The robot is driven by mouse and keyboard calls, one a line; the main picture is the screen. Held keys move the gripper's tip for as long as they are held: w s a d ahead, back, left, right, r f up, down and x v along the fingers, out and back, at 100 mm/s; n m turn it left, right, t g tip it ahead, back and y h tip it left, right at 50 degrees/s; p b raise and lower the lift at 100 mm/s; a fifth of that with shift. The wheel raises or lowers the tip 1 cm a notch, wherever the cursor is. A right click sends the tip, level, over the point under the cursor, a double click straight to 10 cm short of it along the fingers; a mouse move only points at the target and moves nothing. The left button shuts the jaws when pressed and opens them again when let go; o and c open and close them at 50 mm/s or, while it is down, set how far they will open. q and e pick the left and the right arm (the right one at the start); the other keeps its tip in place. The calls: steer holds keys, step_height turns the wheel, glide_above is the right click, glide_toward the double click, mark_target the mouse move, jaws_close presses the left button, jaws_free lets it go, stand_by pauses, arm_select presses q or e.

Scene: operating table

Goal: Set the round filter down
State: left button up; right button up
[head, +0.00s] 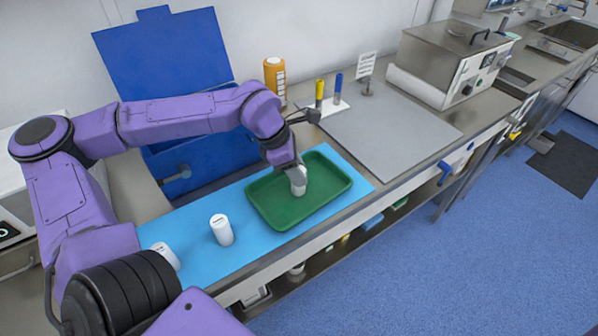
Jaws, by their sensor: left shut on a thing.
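My left gripper (294,168) points down over the green tray (262,213). It is shut on a pale, round piece, which I take to be the round filter (299,184). The filter's upper part is hidden by the fingers. Its lower end is over the tray floor, and I cannot tell whether it touches. The tray lies on a light blue mat (196,245). My right gripper is out of view.
Two white canisters stand on the mat left of the tray, one nearer (221,230) and one partly behind my arm (165,256). A blue open-lidded box (165,55) is behind. An orange bottle (274,75) stands farther back. A grey mat (385,130) lies right, mostly clear.

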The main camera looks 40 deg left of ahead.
arm_select(q)
steer(key=shift+s+f, duration=0.1)
steer(key=shift+f, duration=0.05)
steer(key=o, duration=0.9)
steer(key=shift+o, duration=0.8)
steer(key=shift+w, duration=0.2)
steer(key=b+v, duration=0.1)
steer(key=v, duration=1.1)
